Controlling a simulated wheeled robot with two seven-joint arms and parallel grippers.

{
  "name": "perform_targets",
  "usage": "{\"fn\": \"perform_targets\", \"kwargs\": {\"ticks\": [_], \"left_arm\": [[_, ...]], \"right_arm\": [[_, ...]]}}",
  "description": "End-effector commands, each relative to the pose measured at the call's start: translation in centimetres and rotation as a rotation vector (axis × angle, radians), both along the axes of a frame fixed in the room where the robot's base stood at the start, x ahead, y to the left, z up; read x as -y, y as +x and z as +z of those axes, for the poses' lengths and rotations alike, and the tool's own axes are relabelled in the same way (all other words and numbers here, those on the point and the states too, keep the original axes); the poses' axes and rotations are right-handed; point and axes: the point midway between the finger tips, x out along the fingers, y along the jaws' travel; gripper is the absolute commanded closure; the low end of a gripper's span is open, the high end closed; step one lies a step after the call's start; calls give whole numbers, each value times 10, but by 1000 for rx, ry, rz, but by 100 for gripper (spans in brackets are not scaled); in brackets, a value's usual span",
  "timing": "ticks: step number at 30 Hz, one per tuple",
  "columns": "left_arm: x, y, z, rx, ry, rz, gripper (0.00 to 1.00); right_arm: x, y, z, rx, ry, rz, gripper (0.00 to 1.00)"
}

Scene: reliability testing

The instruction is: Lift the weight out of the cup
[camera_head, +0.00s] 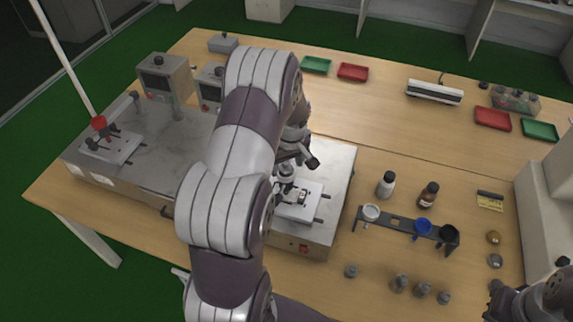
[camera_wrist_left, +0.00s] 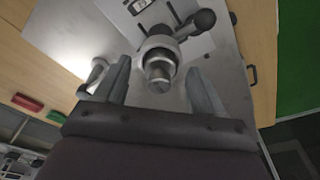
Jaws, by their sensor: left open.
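In the left wrist view a metal weight (camera_wrist_left: 158,86) sits in a pale round-rimmed cup (camera_wrist_left: 160,42), with its end standing out of the cup. My left gripper (camera_wrist_left: 158,68) is open, one finger on each side of the weight, with visible gaps. In the head view my left gripper (camera_head: 291,150) is above the right-hand test machine (camera_head: 318,232), mostly hidden by my arm. The cup and weight are hard to make out there. My right gripper (camera_head: 508,300) is at the lower right corner, partly cut off, and its jaw opening is unclear.
A rack (camera_head: 398,224) holds white, blue and black cups right of the machine. Several small weights (camera_head: 401,283) stand in front of it. Two bottles (camera_head: 386,184) stand behind it. A second machine (camera_head: 150,150) is at left.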

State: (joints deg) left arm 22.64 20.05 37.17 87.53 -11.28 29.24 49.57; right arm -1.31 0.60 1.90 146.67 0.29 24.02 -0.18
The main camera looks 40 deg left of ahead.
Motion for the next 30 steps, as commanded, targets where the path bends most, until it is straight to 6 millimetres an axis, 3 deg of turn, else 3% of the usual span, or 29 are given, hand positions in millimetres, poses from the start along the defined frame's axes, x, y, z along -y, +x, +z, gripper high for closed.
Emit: {"fn": "perform_targets", "kwargs": {"ticks": [7, 13, 23, 30], "left_arm": [[-1, 1, -4, 3, 1, 0, 34], [-1, 1, -3, 1, 1, -1, 99], [-1, 1, 0, 3, 2, 0, 100], [-1, 2, 32, 8, 4, 0, 100]], "right_arm": [[0, 0, 0, -1, 0, 0, 100], [0, 0, 0, -1, 0, 0, 100], [0, 0, -2, -1, 0, 0, 100], [0, 0, -19, -1, 0, 0, 100]]}}
